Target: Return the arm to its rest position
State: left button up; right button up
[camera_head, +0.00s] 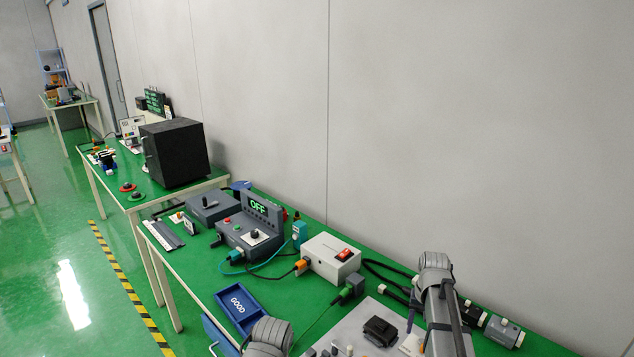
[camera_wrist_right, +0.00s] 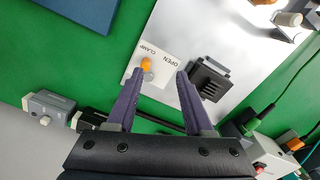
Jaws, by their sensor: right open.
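My right arm (camera_head: 440,310) comes in at the lower right of the head view, reaching over the near green table. My right gripper (camera_wrist_right: 158,72) shows in the wrist view with its two dark purple fingers apart and nothing held between them. The fingers point at a white plate marked OPEN and CLAMP (camera_wrist_right: 163,66), with an orange-topped lever (camera_wrist_right: 146,66) on it. Whether they touch the plate is not clear. A grey joint of my left arm (camera_head: 268,337) shows at the bottom edge; my left gripper is not in view.
A black slotted block (camera_wrist_right: 208,76) is beside the fingers on a grey plate (camera_wrist_right: 215,30). A white box with a red switch (camera_head: 330,257), a grey console reading OFF (camera_head: 255,225) and a blue GOOD tray (camera_head: 238,308) stand on the table. Cables run behind the arm. The wall is close behind.

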jog(key=s+a+n, duration=0.3)
jog(key=s+a, duration=0.2)
jog(key=a, duration=0.4)
jog(key=s+a+n, duration=0.3)
jog(key=s+a, duration=0.2)
jog(key=a, duration=0.4)
jog(key=s+a+n+h, duration=0.1)
jog(key=s+a+n, duration=0.2)
jog(key=s+a, duration=0.3)
jog(key=a, duration=0.4)
